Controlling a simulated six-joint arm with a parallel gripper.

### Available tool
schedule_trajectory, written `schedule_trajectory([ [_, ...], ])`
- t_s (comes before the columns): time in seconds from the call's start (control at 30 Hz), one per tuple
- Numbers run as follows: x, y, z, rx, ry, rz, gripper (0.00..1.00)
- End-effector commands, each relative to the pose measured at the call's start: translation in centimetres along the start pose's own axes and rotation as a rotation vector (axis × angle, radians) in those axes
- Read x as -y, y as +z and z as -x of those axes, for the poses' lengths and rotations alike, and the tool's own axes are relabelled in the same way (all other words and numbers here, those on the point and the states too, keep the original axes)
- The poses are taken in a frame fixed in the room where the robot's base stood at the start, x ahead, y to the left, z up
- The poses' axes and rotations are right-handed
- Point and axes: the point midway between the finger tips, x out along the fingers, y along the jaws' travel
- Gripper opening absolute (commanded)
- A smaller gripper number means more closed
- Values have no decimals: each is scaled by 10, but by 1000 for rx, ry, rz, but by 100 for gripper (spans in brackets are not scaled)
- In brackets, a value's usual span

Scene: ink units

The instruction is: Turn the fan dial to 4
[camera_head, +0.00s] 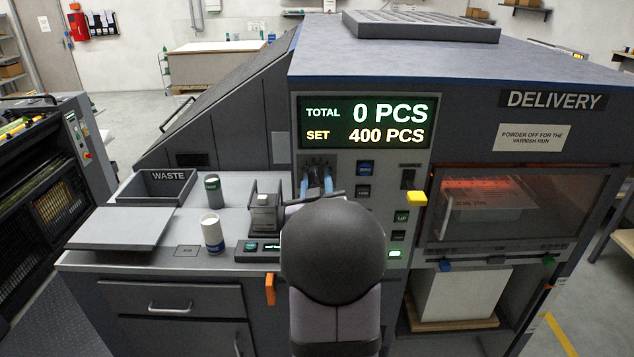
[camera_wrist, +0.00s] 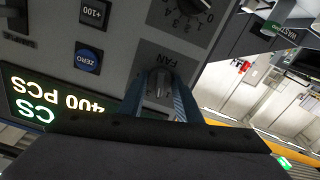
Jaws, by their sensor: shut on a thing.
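The fan dial (camera_wrist: 160,84) is a small dark knob with a pale pointer line, on a grey plate marked FAN on the machine's front panel. In the wrist view the panel appears upside down. My gripper (camera_wrist: 161,93) has its two blue fingers on either side of the dial and is shut on it. The fingers hide most of the dial's scale, so I cannot read its setting. In the head view my gripper (camera_head: 316,181) is at the panel below the display, and my arm hides much of the lower panel.
A second numbered dial (camera_wrist: 192,8) sits close to the fan dial. A blue ZERO button (camera_wrist: 89,60) and a +100 button (camera_wrist: 95,12) are nearby. The display (camera_head: 365,123) reads 0 and 400 PCS. A yellow-tipped lever (camera_head: 416,199) projects at right; a white-and-dark canister (camera_head: 212,233) stands left.

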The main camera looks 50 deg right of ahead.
Motion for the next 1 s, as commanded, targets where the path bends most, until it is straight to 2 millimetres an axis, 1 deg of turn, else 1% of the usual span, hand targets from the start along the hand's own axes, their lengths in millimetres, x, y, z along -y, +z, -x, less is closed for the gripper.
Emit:
schedule_trajectory([
  [0.27, 1, 4, 0, -5, 0, -158, 8],
  [0.8, 2, 4, 0, -6, -1, -657, 8],
  [1.0, 2, 4, 0, -4, -1, -816, 8],
])
